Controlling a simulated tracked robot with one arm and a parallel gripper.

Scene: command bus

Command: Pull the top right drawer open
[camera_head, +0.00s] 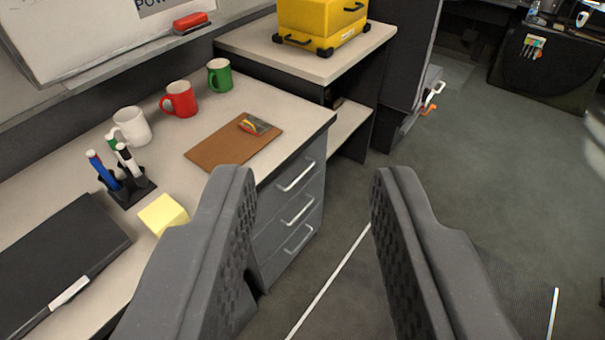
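Several drawers show, stacked one above another, each with a pale bar handle. The top drawer handle (297,176) is the highest, just under the desk top, and its drawer looks closed. Lower handles (297,210) show beneath it. My gripper (312,190) is open and empty, its two dark fingers wide apart in the foreground. The left finger covers part of the drawer fronts. The handles appear beyond the fingers, in the gap near the left finger, with no contact visible.
The desk top (205,120) holds a brown clipboard (222,147), several mugs, a pen holder (130,190), yellow notes (163,214) and a black laptop (55,262). A yellow case (320,20) sits on a shelf unit behind. Grey floor (480,170) lies clear to the right.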

